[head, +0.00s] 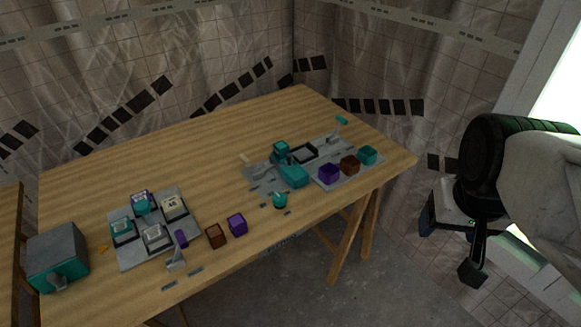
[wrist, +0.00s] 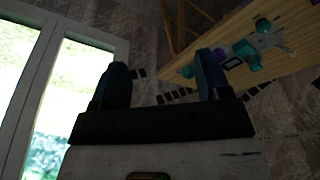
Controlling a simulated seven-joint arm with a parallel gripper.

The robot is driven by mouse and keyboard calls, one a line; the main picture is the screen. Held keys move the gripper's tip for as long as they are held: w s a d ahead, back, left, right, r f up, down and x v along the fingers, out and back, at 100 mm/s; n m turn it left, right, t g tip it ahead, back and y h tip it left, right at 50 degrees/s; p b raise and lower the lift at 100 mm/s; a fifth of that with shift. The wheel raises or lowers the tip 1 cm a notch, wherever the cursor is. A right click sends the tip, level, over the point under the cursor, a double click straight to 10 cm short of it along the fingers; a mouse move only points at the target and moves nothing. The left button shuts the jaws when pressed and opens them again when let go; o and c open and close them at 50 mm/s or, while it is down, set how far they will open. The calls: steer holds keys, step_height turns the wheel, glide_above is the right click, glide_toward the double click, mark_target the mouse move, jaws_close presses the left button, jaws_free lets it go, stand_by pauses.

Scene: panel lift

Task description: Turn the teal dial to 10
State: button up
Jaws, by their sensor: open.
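A round teal knob (head: 280,200), which looks like the teal dial, sits near the front edge of the wooden table, with small grey marks around it. Its pointer and any numbers are too small to read. My gripper (head: 451,250) hangs in the air to the right of the table, well apart from the knob. Its two fingers are spread and empty, and they also show in the wrist view (wrist: 163,72). Several teal parts show on the table at the upper right of the wrist view, but I cannot tell which is the dial.
Behind the knob is a grey panel (head: 262,181) with teal parts, beside purple (head: 329,173), brown (head: 350,165) and teal (head: 368,155) blocks. Left stand a grey button panel (head: 131,255), a lever (head: 177,255) and a grey-teal box (head: 57,255). The table's back (head: 200,150) is clear.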

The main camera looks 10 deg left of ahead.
steer(key=w+a+f+n, duration=0.25)
steer(key=w+a, duration=0.35)
steer(key=w, duration=0.5)
steer(key=n+g, duration=0.3)
steer(key=n, duration=0.6)
glide_above(279, 196)
steer(key=f, duration=2)
steer(key=shift+s+d, duration=0.1)
steer(key=shift+d, duration=0.1)
steer(key=shift+a+f, duration=0.15)
steer(key=shift+a, duration=0.05)
steer(key=shift+f, duration=3.9)
